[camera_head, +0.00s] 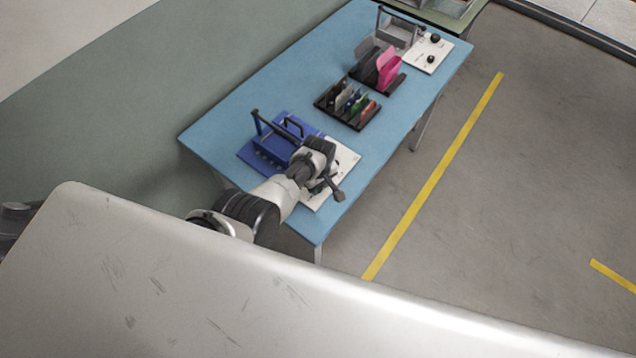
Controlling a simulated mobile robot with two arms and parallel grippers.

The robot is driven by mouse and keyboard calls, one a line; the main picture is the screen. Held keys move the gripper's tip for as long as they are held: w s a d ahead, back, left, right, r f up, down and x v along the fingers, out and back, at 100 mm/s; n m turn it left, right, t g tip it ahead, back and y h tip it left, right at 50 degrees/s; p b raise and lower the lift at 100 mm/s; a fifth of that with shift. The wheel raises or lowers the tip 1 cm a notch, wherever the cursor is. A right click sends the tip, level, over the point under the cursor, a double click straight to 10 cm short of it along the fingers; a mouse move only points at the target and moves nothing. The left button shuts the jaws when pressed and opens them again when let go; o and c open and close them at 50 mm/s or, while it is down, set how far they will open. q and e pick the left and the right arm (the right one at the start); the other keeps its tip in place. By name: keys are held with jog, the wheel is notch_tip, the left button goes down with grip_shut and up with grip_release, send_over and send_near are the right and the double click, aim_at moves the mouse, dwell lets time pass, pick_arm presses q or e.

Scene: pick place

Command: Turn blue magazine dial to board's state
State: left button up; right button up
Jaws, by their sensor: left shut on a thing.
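The blue magazine (256,157), with a raised bar frame and a dark handle, sits at the near end of the blue table. A white panel (346,161) joins its right side. My left arm reaches over it from the near side. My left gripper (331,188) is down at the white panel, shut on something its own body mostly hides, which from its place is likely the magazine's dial. The dial's pointing direction cannot be seen. My right gripper is not in view.
A black rack (327,103) with several coloured plates stands mid-table. Behind it is a rack with grey and pink plates (389,70). A grey magazine (397,32) with a white panel and black knobs (431,59) is at the far end. Floor right of the table is clear.

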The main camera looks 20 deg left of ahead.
pick_arm(q)
jog(key=shift+n, duration=0.3)
jog(key=o, duration=0.9)
jog(key=shift+o, duration=0.2)
notch_tip(320, 180, up, 9)
jog(key=shift+r+p, duration=0.15)
jog(key=shift+p, duration=1.05)
jog(key=shift+r, duration=0.75)
